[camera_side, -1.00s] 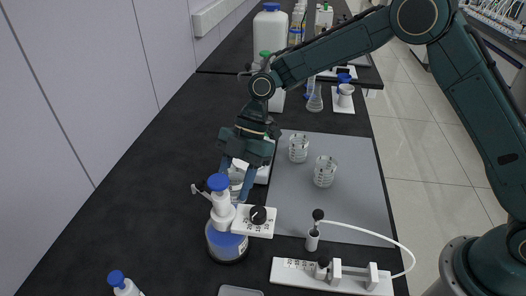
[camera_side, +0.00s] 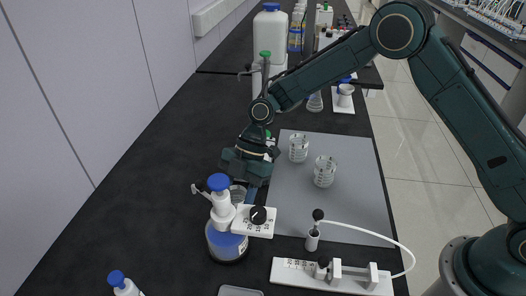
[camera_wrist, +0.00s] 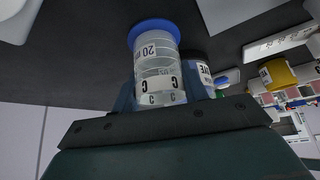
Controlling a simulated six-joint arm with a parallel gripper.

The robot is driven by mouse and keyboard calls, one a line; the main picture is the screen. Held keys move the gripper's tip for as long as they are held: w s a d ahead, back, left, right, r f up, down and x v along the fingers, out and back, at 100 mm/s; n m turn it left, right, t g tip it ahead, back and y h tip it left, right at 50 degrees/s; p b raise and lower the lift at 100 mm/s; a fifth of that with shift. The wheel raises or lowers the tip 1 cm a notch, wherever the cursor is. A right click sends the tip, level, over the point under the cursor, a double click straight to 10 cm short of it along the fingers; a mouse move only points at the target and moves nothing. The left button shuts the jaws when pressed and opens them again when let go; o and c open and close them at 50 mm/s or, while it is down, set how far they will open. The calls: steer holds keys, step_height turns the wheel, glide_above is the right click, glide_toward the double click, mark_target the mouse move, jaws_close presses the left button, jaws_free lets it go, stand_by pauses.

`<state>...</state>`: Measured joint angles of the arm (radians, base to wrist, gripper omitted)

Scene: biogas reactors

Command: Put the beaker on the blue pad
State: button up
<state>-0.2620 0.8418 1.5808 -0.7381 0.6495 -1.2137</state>
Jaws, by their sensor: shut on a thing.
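A clear beaker with printed marks (camera_wrist: 158,75) is between the fingers of my gripper (camera_wrist: 162,100) in the wrist view. A round blue disc (camera_wrist: 152,27), which looks like the blue pad, shows at the beaker's far end. I cannot tell whether the beaker rests on it. In the side view my gripper (camera_side: 248,190) is low over the black bench, behind the blue-capped dispenser bottle (camera_side: 220,205). Only part of the held beaker (camera_side: 238,192) shows there, and the blue pad is hidden. Two other clear beakers (camera_side: 299,148) (camera_side: 324,172) stand on the grey mat (camera_side: 350,205).
The dispenser bottle stands close in front of my gripper, beside a white plate with a black knob (camera_side: 258,217). A white fixture with a curved tube (camera_side: 330,276) lies at the front. The bench left of my gripper (camera_side: 150,180) is clear.

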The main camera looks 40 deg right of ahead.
steer(key=shift+f, duration=0.1)
steer(key=o, duration=1.1)
steer(key=v, duration=1.2)
steer(key=shift+r, duration=0.3)
